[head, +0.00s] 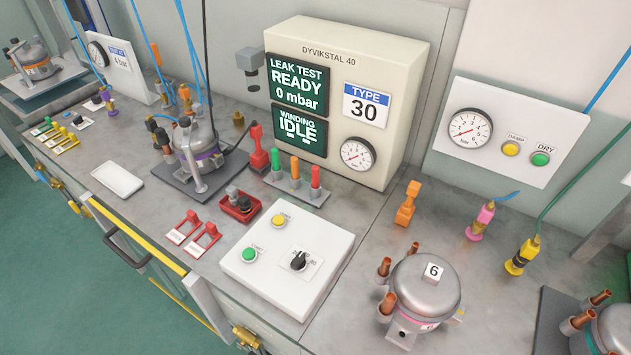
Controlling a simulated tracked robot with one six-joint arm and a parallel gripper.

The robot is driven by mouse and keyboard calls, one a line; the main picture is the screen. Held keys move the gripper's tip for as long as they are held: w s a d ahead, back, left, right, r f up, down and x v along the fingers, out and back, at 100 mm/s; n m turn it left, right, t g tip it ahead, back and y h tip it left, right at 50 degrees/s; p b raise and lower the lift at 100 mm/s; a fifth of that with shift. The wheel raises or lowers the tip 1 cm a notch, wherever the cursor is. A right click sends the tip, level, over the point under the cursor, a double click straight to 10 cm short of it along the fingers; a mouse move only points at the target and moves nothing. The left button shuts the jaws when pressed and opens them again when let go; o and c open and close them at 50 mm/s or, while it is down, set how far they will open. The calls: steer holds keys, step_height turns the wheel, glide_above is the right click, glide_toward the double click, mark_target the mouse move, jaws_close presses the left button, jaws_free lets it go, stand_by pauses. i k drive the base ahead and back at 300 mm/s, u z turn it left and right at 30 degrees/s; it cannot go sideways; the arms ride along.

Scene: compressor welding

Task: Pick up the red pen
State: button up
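The red pen (315,180) stands upright at the right end of a small grey holder (302,194). An orange pen (295,171) and a green pen (275,158) stand in the same holder, to its left. The holder is on the grey workbench, in front of the cream leak test machine (347,85). The red pen's lower end is hidden in the holder. My gripper is not in view.
A white control box (287,258) with buttons and a knob is in front of the holder. A red tray (240,207) and red levers (203,235) lie left. Compressors stand left (198,150) and right (426,290). Bare bench (355,210) lies right of the holder.

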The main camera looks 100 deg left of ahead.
mark_target(314, 168)
steer(key=k, duration=2.2)
steer(key=u, duration=2.3)
steer(key=i, duration=0.25)
steer(key=z, duration=0.15)
